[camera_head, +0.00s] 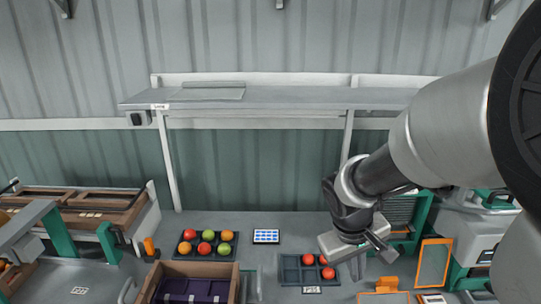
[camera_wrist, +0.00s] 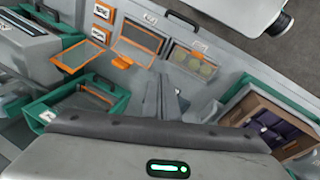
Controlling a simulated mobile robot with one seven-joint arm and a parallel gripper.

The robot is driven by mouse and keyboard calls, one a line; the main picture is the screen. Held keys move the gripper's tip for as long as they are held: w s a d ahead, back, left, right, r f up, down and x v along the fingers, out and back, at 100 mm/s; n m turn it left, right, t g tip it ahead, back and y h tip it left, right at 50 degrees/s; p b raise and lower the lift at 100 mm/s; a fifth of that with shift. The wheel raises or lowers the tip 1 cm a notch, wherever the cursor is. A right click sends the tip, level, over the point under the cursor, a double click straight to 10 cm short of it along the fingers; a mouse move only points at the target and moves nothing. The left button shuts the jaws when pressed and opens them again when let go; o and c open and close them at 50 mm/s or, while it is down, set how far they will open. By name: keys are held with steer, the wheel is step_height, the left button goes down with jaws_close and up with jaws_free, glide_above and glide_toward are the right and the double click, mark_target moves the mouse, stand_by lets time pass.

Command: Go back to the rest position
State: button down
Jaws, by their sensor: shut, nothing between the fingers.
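My gripper (camera_head: 384,247) is at the end of my arm, which comes in from the right in the head view. It is shut and empty, held above the bench to the right of a dark tray with red tomatoes. In the wrist view, the fingers of my gripper (camera_wrist: 176,108) show near the middle, together and with nothing between them. Below them the wrist view shows the bench top and several orange-framed panels.
A dark tray (camera_head: 289,270) holds a few red tomatoes; another tray (camera_head: 178,253) holds red, orange and green ones. Orange-framed panels (camera_head: 433,263) and grey-green machines stand right. A shelf (camera_head: 270,97) spans the back.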

steer(key=s+a+r+m+t+y, duration=0.2)
steer(key=s+a+r, duration=0.3)
steer(key=s+r, duration=0.6)
step_height(320, 180, up, 2)
steer(key=shift+s+r+m+t+y, duration=0.25)
steer(key=shift+m+t+y, duration=0.15)
steer(key=shift+m+t, duration=0.35)
